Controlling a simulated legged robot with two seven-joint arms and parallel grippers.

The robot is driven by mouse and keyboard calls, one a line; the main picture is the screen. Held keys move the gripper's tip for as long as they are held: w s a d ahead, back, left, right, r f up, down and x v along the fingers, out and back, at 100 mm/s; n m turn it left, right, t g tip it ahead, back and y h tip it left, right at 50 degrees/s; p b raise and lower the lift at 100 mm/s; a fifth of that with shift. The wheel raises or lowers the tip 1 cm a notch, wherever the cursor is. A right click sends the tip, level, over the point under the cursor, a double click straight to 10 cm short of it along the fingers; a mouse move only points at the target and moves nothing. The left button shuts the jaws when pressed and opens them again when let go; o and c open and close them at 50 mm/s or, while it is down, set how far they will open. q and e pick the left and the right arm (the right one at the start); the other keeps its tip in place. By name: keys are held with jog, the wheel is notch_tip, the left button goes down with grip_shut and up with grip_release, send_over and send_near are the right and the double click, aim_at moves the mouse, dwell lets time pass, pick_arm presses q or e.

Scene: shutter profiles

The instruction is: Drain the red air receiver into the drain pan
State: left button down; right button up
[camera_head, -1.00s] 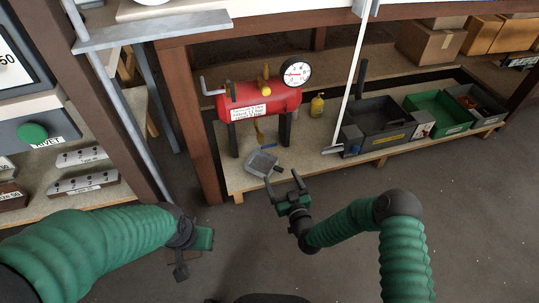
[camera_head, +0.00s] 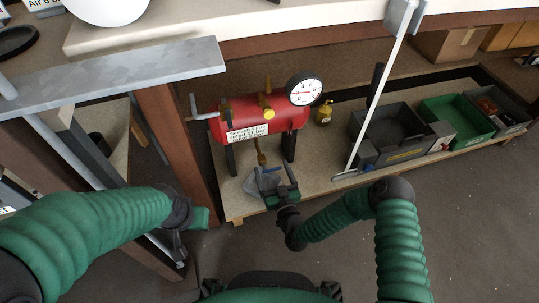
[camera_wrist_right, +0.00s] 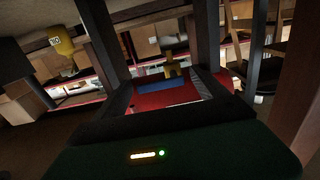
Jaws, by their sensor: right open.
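The red air receiver (camera_head: 235,116) stands on dark legs on the low shelf, with a round gauge (camera_head: 304,91) and a yellow knob (camera_head: 268,113) on top. A brass drain pipe (camera_head: 261,155) hangs below it. The grey drain pan (camera_head: 251,184) sits underneath, partly hidden by my right gripper (camera_head: 273,172). That gripper is open in front of the drain pipe. In the right wrist view a blue bar (camera_wrist_right: 168,84) and a brass fitting (camera_wrist_right: 172,64) show between the fingers; contact cannot be told. My left gripper (camera_head: 181,240) hangs at the left, its jaws unclear.
A yellow bottle (camera_head: 324,113) stands right of the receiver. A pale upright pole (camera_head: 378,95) rises from the shelf. Dark (camera_head: 365,130) and green (camera_head: 437,108) bins lie further right. A brown post (camera_head: 175,140) and a grey metal ledge (camera_head: 130,78) border the left.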

jog(key=shift+w+a, duration=0.1)
jog(key=shift+w, duration=0.25)
pick_arm(q)
jog(key=shift+w, duration=0.4)
pick_arm(e)
jog(key=shift+r, duration=0.1)
jog(key=c, duration=1.4)
